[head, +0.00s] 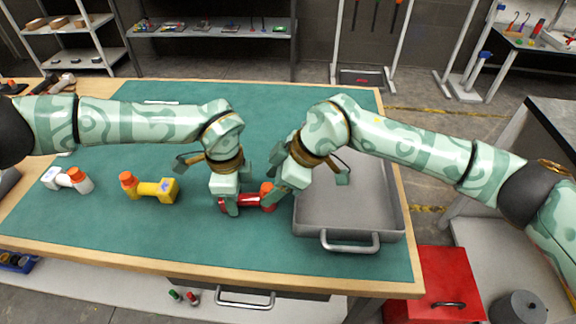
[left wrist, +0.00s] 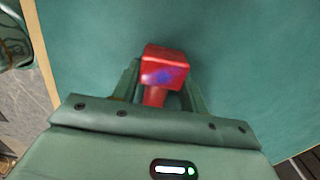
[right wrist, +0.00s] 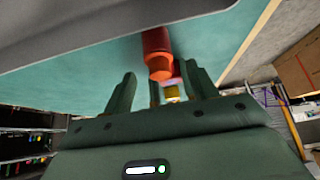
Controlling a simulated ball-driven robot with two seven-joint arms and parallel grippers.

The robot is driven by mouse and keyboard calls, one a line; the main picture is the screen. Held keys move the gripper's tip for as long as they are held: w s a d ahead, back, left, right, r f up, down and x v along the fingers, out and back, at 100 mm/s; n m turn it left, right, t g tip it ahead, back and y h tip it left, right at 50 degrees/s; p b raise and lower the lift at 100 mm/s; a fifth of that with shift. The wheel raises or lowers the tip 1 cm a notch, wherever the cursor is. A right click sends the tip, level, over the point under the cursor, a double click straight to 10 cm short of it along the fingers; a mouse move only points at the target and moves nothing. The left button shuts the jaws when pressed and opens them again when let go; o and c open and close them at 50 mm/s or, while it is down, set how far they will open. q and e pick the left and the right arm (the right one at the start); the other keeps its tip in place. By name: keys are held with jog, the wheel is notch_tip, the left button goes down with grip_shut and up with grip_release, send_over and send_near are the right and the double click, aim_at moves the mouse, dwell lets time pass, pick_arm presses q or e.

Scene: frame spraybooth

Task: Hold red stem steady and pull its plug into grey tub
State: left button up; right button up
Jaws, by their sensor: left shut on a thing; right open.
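The red stem (head: 243,201) lies on the green mat, with its orange plug (head: 267,190) at its right end. My left gripper (head: 231,207) is shut on the red stem; in the left wrist view the red block end (left wrist: 165,68) of the stem sticks out past the fingers. My right gripper (head: 276,192) is at the plug end. In the right wrist view the orange plug (right wrist: 158,62) shows ahead of and between the open fingers (right wrist: 160,85); contact is not visible. The grey tub (head: 350,212) stands just right of the stem, empty where visible.
A yellow stem with an orange plug (head: 155,189) and a white stem with an orange plug (head: 70,179) lie on the left of the mat (head: 110,225). The tub's front handle (head: 350,243) juts toward the table's front edge. A red cabinet (head: 448,280) stands below at the right.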

aim_at(267, 186)
jog(key=shift+x, duration=1.25)
jog(key=c, duration=1.2)
jog(key=shift+o, duration=0.2)
jog(key=shift+r, duration=0.7)
jog(key=shift+r, duration=2.1)
pick_arm(q)
jog(key=o, duration=1.2)
jog(key=shift+c, duration=0.2)
